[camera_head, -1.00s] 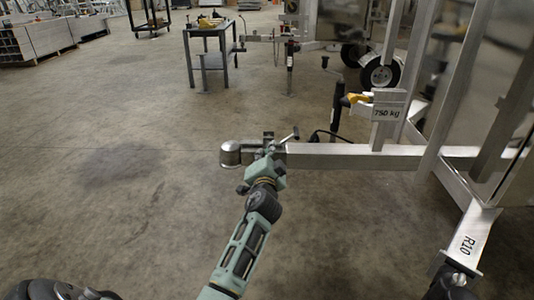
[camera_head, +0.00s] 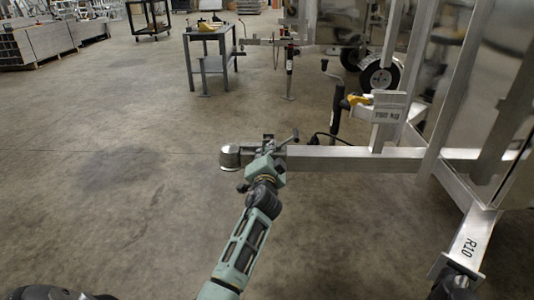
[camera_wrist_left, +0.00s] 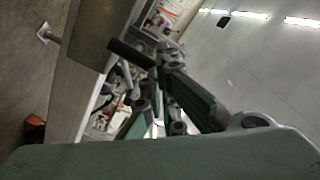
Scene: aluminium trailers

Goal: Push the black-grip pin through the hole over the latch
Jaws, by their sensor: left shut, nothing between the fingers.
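The silver coupler head (camera_head: 230,157) sits at the left end of the trailer's drawbar (camera_head: 350,158). A small metal lever (camera_head: 290,137) sticks up behind it. My left gripper (camera_head: 268,150) is at the coupler from the near side, hiding part of the latch area. In the left wrist view the gripper (camera_wrist_left: 155,85) is shut and empty. A dark cylindrical grip (camera_wrist_left: 130,53) lies just beyond the fingertips, close to or touching them; it may be the pin's black grip. The hole and the pin's shaft cannot be made out. My right gripper is not in view.
A 750 kg plate (camera_head: 388,115) with a yellow-handled part stands on the drawbar, beside a black jockey-wheel post (camera_head: 336,112). A metal table (camera_head: 210,55) and another trailer wheel (camera_head: 380,75) are behind. The floor left of the coupler is clear.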

